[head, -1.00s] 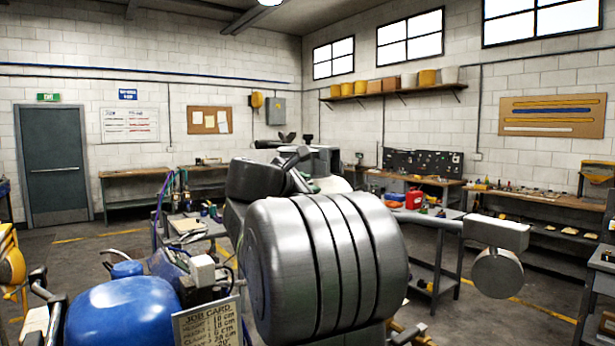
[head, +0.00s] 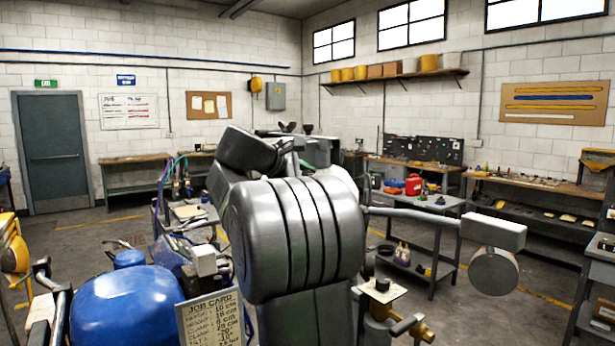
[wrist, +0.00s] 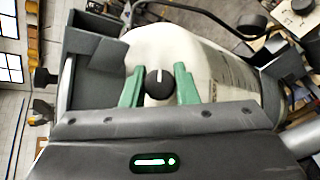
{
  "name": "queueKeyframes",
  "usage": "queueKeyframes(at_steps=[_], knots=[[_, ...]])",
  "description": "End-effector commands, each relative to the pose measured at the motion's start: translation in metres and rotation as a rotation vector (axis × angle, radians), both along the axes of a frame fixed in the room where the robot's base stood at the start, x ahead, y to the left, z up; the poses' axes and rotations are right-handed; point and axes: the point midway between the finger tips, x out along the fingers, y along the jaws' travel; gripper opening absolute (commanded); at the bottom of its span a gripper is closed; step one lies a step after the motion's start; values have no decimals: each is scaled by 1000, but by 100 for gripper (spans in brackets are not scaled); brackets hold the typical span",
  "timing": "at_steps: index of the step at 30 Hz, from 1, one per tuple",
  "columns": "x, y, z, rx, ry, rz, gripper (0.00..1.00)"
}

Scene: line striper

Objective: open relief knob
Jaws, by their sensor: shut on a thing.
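A round black knob (wrist: 159,84) with a white pointer line sits between the green fingertips of my gripper (wrist: 158,82) in the wrist view. The jaws are shut on it, one finger on each side. The white line runs roughly up and down in that picture. Behind the knob is a cream-white rounded body (wrist: 205,58) with small dark print on its right side. In the head view my own grey arm hides the gripper and the knob. I cannot read a label for the knob.
A blue rounded tank (head: 125,308) and a job card (head: 212,318) stand at the lower left. A grey bar with a boxy end (head: 493,231) reaches right. A metal cart (head: 425,245) and workbenches line the back. Open floor (head: 475,315) shows at right.

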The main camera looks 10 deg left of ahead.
Motion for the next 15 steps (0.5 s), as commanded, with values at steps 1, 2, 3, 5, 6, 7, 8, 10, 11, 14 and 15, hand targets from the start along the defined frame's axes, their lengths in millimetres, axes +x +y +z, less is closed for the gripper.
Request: queueKeyframes(at_steps=[1,2,3,5,6,7,8,10,11,14,15], knots=[[0,0,0,1,0,-1,4],[0,0,0,1,0,-1,4],[0,0,0,1,0,-1,4],[0,0,0,1,0,-1,4],[0,0,0,1,0,-1,4],[0,0,0,1,0,-1,4],[0,0,0,1,0,-1,29],[0,0,0,1,0,-1,43],[0,0,0,1,-1,0,48],[0,0,0,1,-1,0,49],[0,0,0,1,-1,0,49]])
